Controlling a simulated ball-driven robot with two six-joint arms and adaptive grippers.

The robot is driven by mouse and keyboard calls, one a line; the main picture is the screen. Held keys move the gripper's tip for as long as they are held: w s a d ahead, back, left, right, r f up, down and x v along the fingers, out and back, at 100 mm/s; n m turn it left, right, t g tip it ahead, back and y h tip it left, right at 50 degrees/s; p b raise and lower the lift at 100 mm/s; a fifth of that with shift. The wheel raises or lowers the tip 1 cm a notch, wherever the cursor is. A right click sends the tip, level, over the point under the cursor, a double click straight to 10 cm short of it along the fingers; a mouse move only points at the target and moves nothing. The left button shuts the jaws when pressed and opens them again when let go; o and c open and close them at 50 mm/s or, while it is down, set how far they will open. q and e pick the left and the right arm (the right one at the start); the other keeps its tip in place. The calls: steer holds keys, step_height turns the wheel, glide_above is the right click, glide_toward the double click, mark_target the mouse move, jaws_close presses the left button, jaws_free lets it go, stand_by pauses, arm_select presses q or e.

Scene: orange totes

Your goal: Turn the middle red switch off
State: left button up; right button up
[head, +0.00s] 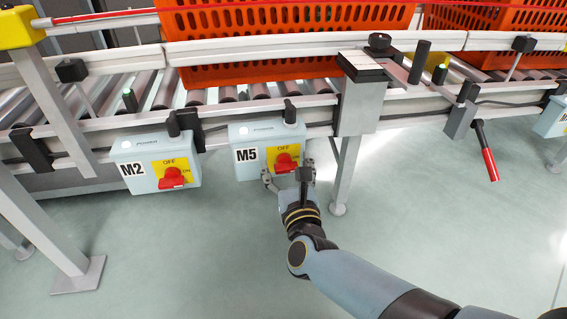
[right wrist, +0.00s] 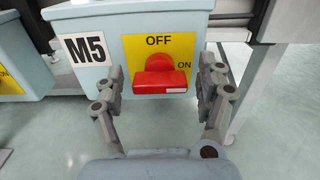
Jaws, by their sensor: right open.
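The M5 box (head: 258,148) hangs on the conveyor frame and carries a red switch (head: 285,164) on a yellow plate marked OFF and ON. In the right wrist view the red switch (right wrist: 160,76) has its handle lying horizontal, its right end beneath the ON mark. My right gripper (head: 285,175) is open in front of it. In the wrist view its fingers (right wrist: 160,95) stand on either side of the switch, with gaps visible between them and the handle. My left gripper is not in view.
The M2 box (head: 155,160) with another red switch (head: 171,178) hangs to the left. A third box (head: 552,118) shows partly at the right edge. Orange totes (head: 260,72) sit on the rollers. A conveyor leg (head: 345,172) stands just right of my gripper.

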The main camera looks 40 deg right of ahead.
steer(key=shift+c, duration=0.3)
steer(key=c, duration=1.1)
